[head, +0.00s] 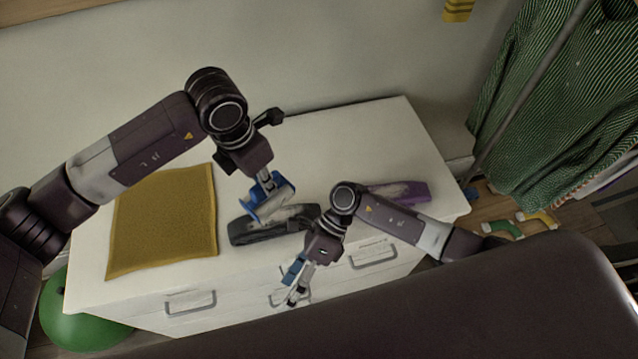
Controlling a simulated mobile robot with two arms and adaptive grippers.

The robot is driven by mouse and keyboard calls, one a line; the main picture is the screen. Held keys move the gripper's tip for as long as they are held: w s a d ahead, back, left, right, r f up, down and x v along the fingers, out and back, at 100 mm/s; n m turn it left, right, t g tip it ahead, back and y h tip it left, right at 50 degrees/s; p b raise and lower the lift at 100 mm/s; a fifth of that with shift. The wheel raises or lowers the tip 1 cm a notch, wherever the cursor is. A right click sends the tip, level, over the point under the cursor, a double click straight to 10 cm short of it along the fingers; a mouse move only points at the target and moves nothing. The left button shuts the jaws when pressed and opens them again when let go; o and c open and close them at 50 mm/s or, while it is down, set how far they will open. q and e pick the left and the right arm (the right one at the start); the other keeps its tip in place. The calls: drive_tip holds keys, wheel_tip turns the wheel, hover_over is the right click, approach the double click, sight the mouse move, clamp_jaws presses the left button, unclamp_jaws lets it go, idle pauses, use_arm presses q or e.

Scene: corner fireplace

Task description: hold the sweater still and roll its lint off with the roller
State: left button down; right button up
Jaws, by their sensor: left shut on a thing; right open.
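A mustard-yellow knitted cloth (165,222), which looks like the folded sweater, lies flat on the left part of the white chest top. My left gripper (268,193) is right of it, shut on a blue and white object (270,203) that looks like the roller. It is apart from the cloth and above the chest top; its exact height is unclear. My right gripper (295,287) is open and points down in front of the chest's drawers, away from the cloth. Lint on the cloth is too small to make out.
A dark grey item (262,230) lies close by the held object, and a purple item (405,191) lies farther right on the white chest (350,130). A green striped garment (560,100) hangs at right. A green ball (75,315) is on the floor at left.

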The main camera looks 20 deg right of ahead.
sight(320, 207)
drive_tip(key=w+d+r+n+t+h, duration=0.1)
drive_tip(key=w+d+h, duration=0.1)
drive_tip(key=w, duration=0.1)
drive_tip(key=w+d+r+n+h, duration=0.2)
drive_tip(key=w+d, duration=0.1)
drive_tip(key=w+d+r+n+t+h, duration=0.1)
drive_tip(key=w+d+r+n+h, duration=0.1)
drive_tip(key=w+d, duration=0.1)
drive_tip(key=shift+w+r+t+h, duration=0.1)
drive_tip(key=shift+w+t+h, duration=0.2)
drive_tip(key=w+d+r+t, duration=0.1)
drive_tip(key=w+r, duration=0.1)
drive_tip(key=w+d+r+t+h, duration=0.1)
drive_tip(key=w, duration=0.2)
drive_tip(key=w+d+r+h, duration=0.1)
drive_tip(key=w+d+r, duration=0.1)
drive_tip(key=w, duration=0.1)
drive_tip(key=shift+r+t, duration=0.3)
drive_tip(key=shift+t, duration=0.1)
drive_tip(key=shift+w+d+f, duration=0.1)
drive_tip(key=shift+w+f, duration=0.05)
drive_tip(key=shift+w, duration=0.35)
wheel_tip(320, 207, down, 11)
drive_tip(key=shift+f, duration=0.15)
drive_tip(key=shift+s+d, duration=0.1)
drive_tip(key=c, duration=1.6)
